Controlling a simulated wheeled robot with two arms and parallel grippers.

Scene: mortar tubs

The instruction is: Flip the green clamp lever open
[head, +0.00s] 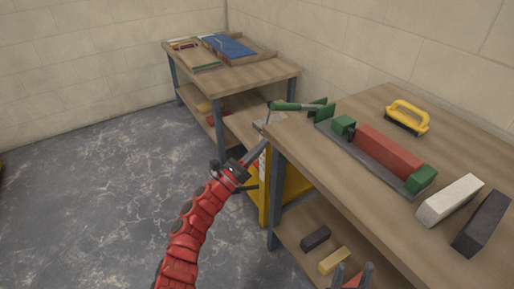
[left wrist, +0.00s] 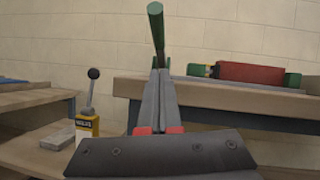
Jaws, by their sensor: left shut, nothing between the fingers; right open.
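The green clamp lever (head: 290,106) sticks out to the left beyond the corner of the workbench, beside a green clamp block. In the left wrist view the lever (left wrist: 156,22) rises just beyond my fingertips; I cannot tell whether they touch it. My left gripper (head: 267,140) is shut and empty, pointing up toward the lever's outer end. Its closed fingers (left wrist: 160,72) also show in the left wrist view. A red block (head: 389,150) lies between green end pieces on a dark rail. My right gripper (head: 354,271) is open at the bottom edge, partly cut off.
The workbench (head: 345,198) also holds a yellow-handled tool (head: 408,115), a white block (head: 449,200) and a dark block (head: 482,222). Its lower shelf holds small blocks. A second table (head: 260,73) with a blue item stands behind.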

